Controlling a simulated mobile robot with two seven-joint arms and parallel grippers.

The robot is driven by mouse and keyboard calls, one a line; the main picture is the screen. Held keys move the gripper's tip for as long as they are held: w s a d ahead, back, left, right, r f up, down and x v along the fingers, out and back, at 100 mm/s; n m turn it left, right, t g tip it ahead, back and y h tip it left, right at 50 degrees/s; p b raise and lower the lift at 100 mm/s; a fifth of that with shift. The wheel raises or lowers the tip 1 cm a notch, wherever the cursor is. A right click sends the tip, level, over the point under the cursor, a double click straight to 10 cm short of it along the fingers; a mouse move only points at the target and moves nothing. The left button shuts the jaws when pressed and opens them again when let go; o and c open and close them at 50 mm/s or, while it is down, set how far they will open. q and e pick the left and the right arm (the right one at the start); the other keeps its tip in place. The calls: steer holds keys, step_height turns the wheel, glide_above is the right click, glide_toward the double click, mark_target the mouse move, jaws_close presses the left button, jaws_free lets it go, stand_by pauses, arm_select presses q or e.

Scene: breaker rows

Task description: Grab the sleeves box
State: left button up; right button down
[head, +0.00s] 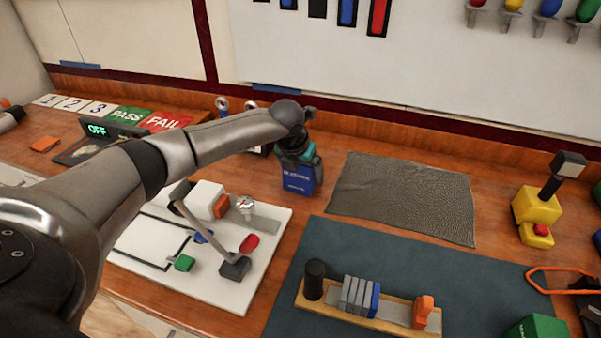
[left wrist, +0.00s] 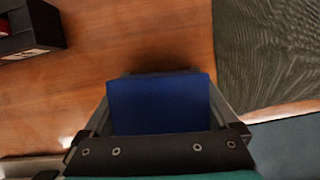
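The sleeves box (head: 298,180) is a small blue carton with white print, upright at the middle of the wooden bench. My left gripper (head: 301,157) points down over it from above. In the left wrist view the blue box (left wrist: 160,104) fills the space between the two fingers of the left gripper (left wrist: 163,112), one finger at each side. Whether the fingers press on the box or leave a thin gap cannot be told. The lower part of the box shows below the gripper in the head view. My right gripper is not in view.
A grey textured mat (head: 405,195) lies right of the box. A white board with a circuit (head: 185,280) lies in front left. A dark mat (head: 460,290) bears a wooden rail of modules (head: 365,306). A yellow device (head: 537,210) stands at right. A wall rises behind.

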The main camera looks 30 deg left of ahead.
arm_select(q)
steer(key=c, duration=1)
steer(key=shift+c, duration=0.2)
steer(key=shift+r, duration=0.1)
